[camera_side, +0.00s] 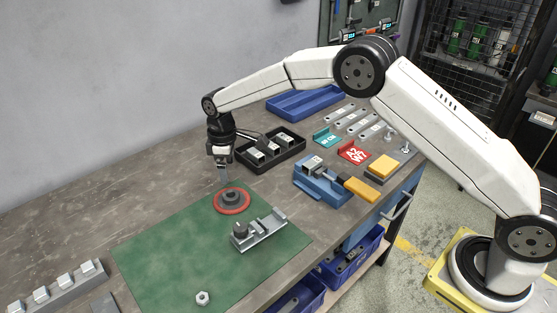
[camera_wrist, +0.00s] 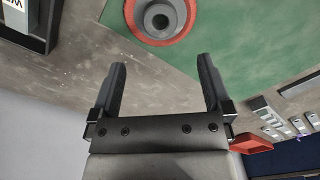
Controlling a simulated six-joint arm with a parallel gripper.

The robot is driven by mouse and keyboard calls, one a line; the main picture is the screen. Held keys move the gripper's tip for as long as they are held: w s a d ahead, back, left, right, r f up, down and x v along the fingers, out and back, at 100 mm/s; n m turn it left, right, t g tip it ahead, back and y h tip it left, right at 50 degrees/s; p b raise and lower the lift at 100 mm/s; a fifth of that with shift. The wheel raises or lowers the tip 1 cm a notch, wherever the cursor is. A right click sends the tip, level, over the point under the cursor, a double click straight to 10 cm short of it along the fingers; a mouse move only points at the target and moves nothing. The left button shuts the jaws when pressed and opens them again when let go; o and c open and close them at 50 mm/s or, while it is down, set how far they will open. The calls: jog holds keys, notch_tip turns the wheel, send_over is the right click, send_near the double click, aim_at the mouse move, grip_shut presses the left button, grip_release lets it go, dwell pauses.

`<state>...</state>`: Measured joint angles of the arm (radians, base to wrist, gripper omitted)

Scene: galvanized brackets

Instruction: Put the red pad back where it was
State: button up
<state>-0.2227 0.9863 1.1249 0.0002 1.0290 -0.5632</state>
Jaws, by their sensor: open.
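The red pad (camera_side: 219,209) is a round disc on the green mat (camera_side: 165,255), near the mat's far edge. A dark grey stepped round part (camera_side: 232,196) sits on its middle and hides it, leaving a red ring around. In the wrist view the red pad (camera_wrist: 160,42) shows at the top, cut by the frame edge, with the grey part (camera_wrist: 160,18) and its hole on it. My gripper (camera_side: 223,178) points down just above and behind the pad. Its fingers (camera_wrist: 161,62) are apart with nothing between them, short of the pad in the wrist view.
A grey metal fixture (camera_side: 260,232) and a nut (camera_side: 203,298) are on the mat. The bench left of the mat is mostly clear.

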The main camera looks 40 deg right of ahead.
jog(key=shift+r, duration=1.3)
jog(key=s+d+m+t, duration=0.1)
jog(key=s+d+m, duration=0.2)
jog(key=s, duration=0.6)
jog(key=s+d+r+m, duration=0.1)
jog(key=s+d+m, duration=0.2)
jog(key=s, duration=0.7)
jog(key=s+d+r+m+t, duration=0.1)
jog(key=s+d+m, duration=0.2)
jog(key=s+d, duration=0.4)
jog(key=s, duration=0.3)
jog(key=shift+s+r+t, duration=0.2)
jog(key=shift+r+t, duration=0.05)
jog(key=shift+t, duration=0.05)
